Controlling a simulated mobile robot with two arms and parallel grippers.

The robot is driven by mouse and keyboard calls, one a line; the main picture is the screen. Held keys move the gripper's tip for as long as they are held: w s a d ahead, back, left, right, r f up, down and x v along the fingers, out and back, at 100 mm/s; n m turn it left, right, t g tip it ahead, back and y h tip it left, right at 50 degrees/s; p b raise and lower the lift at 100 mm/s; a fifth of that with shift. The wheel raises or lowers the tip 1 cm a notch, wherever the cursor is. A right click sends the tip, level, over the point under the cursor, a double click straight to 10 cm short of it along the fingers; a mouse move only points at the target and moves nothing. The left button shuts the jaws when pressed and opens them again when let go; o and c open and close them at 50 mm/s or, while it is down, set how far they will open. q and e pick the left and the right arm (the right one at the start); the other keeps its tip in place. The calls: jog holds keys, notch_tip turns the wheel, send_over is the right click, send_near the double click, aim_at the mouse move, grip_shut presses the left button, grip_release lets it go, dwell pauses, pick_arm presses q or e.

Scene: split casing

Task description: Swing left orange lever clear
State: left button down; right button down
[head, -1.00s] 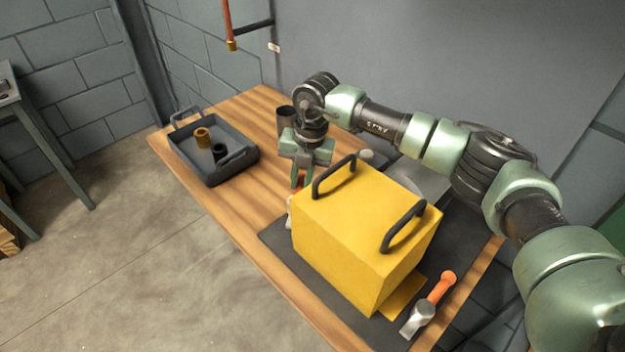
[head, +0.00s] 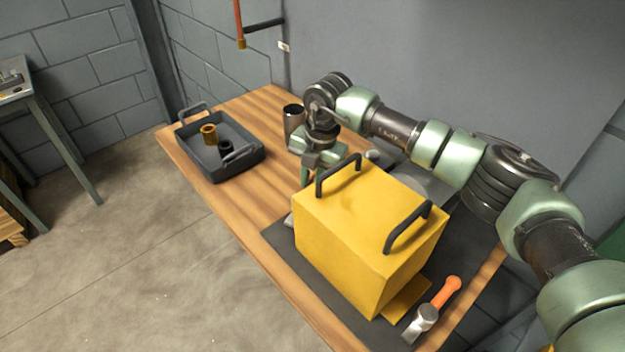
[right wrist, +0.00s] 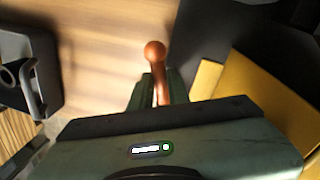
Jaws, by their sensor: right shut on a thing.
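The yellow casing (head: 345,240) with two black handles stands on a dark mat on the bench. My right gripper (head: 306,178) is at the casing's far left side, pointing down, its fingertips partly hidden by the casing. In the right wrist view the right gripper (right wrist: 159,90) is shut on an orange lever (right wrist: 155,52) with a ball end, which stands up between the fingers. The yellow casing (right wrist: 262,100) is to the right of the lever there, with a gap at the ball. The lever's base is hidden. My left gripper is out of view.
A grey tray (head: 240,155) with a brass ring (head: 209,134) and a black ring (head: 226,147) stands at the bench's far left. Bare wood lies between tray and casing.

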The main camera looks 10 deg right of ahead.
jog(key=c, duration=1.3)
grip_release()
jog(key=shift+c, duration=0.2)
notch_tip(320, 180, up, 8)
jog(key=d+b, duration=0.1)
jog(key=shift+s, duration=0.3)
